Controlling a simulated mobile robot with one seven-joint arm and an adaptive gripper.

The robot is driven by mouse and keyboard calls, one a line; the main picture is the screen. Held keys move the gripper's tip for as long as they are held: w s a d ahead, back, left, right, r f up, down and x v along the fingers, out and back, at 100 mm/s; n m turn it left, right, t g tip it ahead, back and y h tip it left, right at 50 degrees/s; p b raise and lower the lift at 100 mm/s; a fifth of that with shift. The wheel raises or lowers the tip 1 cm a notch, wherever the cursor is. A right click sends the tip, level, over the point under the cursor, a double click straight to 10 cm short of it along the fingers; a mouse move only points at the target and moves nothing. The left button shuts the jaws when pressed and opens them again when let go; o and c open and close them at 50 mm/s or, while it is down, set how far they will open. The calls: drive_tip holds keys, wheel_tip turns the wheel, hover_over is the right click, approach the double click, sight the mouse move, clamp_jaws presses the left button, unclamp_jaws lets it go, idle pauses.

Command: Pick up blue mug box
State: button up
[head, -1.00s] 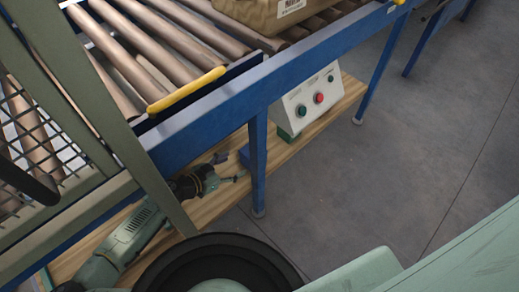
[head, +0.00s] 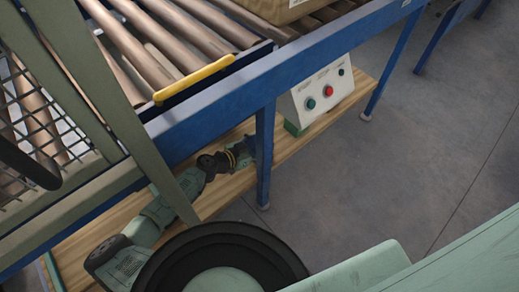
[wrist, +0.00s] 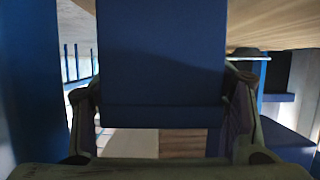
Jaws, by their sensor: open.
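The blue mug box (wrist: 160,55) fills the upper middle of the wrist view, a plain dark blue block. My gripper (wrist: 160,92) is open, with one finger at each side of the box; I cannot tell whether they touch it. In the head view my gripper (head: 240,156) is low over the wooden shelf under the conveyor, just left of the blue leg. Only a small piece of the box (head: 251,143) shows there, partly hidden by the gripper and leg.
The blue conveyor frame (head: 225,98) with rollers runs above the shelf. A blue leg (head: 265,160) stands close right of my gripper. A control box (head: 318,100) with buttons sits further right on the wooden shelf (head: 222,187). Grey floor is open at right.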

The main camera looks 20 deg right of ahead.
drive_tip(key=shift+c, duration=0.4)
drive_tip(key=c, duration=0.9)
drive_tip(key=shift+c, duration=0.5)
drive_tip(key=shift+r, duration=0.15)
